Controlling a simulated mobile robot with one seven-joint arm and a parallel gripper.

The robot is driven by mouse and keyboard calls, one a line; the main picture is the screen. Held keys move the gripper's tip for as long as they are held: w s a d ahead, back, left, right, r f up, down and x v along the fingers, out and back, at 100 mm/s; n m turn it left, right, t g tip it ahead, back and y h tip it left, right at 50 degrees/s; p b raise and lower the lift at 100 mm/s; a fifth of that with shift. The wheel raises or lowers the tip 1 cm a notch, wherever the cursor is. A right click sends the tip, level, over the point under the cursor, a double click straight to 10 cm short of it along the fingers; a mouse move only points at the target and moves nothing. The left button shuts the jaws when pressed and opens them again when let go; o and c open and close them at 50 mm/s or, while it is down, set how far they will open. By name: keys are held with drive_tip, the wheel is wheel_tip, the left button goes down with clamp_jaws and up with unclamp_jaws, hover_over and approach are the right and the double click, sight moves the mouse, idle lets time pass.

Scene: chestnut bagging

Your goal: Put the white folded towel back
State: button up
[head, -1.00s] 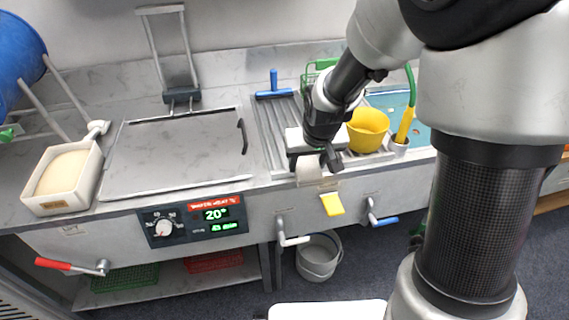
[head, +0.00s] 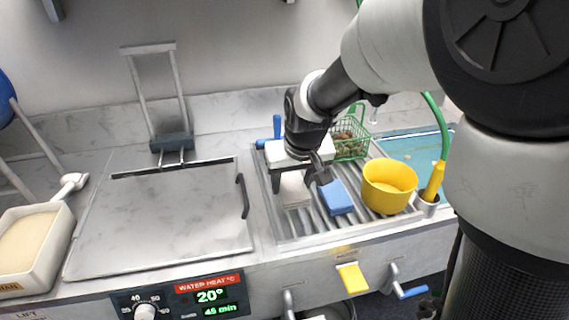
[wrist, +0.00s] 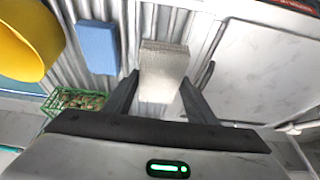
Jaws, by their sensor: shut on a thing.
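The white folded towel (head: 294,190) is between the fingers of my gripper (head: 296,183), above the ribbed metal draining board (head: 268,217). In the wrist view the towel (wrist: 164,70) is a pale, textured block between the two dark fingertips of my gripper (wrist: 160,82). My gripper is shut on it. I cannot tell whether the towel's underside touches the ribs. A blue block-like cloth or sponge (head: 336,197) lies on the ribs just to the right of the towel; it also shows in the wrist view (wrist: 97,46).
A yellow bowl (head: 389,187) stands on the right of the draining board. A green basket of chestnuts (head: 350,139) is behind. A blue-handled tool (head: 275,131) lies at the back left. The flat lidded metal bath (head: 165,220) is left. The front ribs are clear.

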wheel_tip(320, 180, down, 6)
drive_tip(key=shift+f+b, duration=0.25)
drive_tip(key=shift+b, duration=0.3)
drive_tip(key=shift+f, duration=0.1)
drive_tip(key=o, duration=1.2)
drive_tip(key=shift+c, duration=0.2)
